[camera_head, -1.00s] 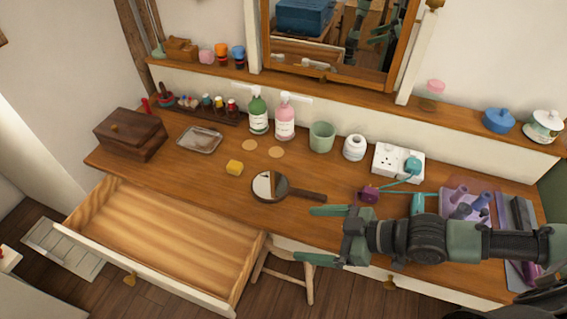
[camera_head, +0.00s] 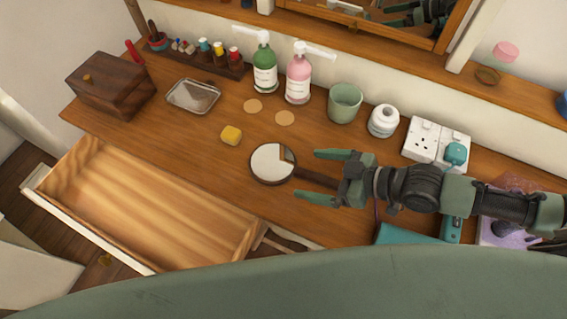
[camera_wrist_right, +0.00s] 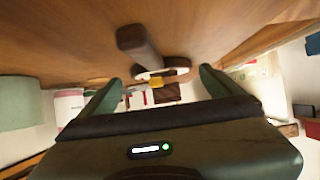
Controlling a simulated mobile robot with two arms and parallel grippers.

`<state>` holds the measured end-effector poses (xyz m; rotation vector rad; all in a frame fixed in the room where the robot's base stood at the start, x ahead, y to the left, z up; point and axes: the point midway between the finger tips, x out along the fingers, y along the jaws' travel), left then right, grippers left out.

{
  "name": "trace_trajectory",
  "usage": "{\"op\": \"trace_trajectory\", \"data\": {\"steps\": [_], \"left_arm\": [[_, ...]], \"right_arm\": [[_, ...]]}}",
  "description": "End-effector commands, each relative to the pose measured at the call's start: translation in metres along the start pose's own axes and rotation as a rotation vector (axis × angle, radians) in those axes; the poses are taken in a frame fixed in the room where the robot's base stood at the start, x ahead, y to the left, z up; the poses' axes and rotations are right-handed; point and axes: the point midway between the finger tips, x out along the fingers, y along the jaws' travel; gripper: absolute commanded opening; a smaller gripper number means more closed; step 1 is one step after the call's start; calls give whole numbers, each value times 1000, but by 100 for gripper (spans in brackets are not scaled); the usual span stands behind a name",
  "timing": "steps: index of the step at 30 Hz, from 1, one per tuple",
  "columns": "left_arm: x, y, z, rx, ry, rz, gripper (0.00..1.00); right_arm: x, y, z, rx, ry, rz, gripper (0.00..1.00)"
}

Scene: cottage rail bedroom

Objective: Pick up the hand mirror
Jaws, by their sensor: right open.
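The hand mirror (camera_head: 267,163) lies on the wooden desk, its round glass facing up and its dark handle pointing right. My right gripper (camera_head: 307,176) is open, with its fingers pointing left on either side of the handle in the head view. Part of the handle is hidden behind the gripper. In the right wrist view the mirror's dark handle (camera_wrist_right: 138,42) shows ahead, between the open fingers of my right gripper (camera_wrist_right: 160,88). I cannot tell whether a finger touches it. My left gripper is not in view.
Two bottles, a green cup (camera_head: 345,103), a white jar (camera_head: 383,121) and a socket block (camera_head: 437,142) stand behind. An open drawer (camera_head: 150,205) juts out at the left front.

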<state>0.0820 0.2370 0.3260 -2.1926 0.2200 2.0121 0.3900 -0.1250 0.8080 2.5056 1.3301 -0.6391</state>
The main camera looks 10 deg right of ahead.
Motion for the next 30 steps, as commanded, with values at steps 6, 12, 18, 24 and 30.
{"op": "trace_trajectory", "data": {"steps": [6,12,18,24,30], "left_arm": [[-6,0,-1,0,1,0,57],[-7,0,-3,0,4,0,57],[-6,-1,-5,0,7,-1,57],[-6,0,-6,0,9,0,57],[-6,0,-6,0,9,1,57]], "right_arm": [[33,0,-3,2,4,-1,94],[46,0,-2,-1,0,0,94],[46,0,-2,-1,0,0,86],[45,0,-1,-1,-1,0,30],[45,0,-1,0,-1,0,0]]}}
